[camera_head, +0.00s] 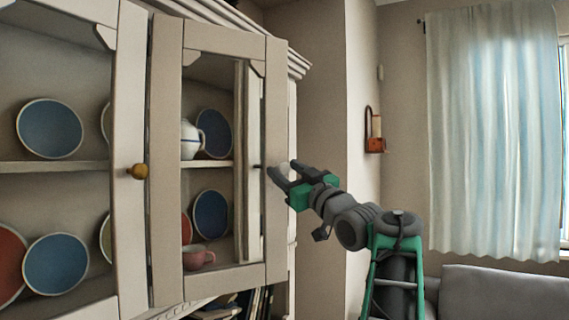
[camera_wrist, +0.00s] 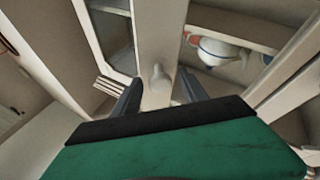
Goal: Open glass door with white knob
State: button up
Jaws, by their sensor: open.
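The glass door (camera_head: 276,110) is the right-hand door of a pale cabinet, with a cream frame around its pane. Its white knob (camera_head: 285,168) sits on the right stile, partly hidden by my gripper (camera_head: 283,172). In the wrist view the white knob (camera_wrist: 157,72) stands out from the stile, between the two dark fingers of my gripper (camera_wrist: 158,84). The fingers are apart, one on each side of the knob, with a visible gap to it.
The left door has a brass knob (camera_head: 138,171). Behind the glass stand a white teapot (camera_head: 190,139), blue plates (camera_head: 211,214) and a pink cup (camera_head: 197,258). A wall lamp (camera_head: 374,130), a curtain (camera_head: 490,130) and a grey sofa (camera_head: 505,292) are to the right.

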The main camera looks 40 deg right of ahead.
jog(key=shift+w+r, duration=0.25)
jog(key=shift+w, duration=0.35)
jog(key=shift+c, duration=0.5)
grip_shut()
jog(key=shift+d, duration=0.1)
dwell(0.4)
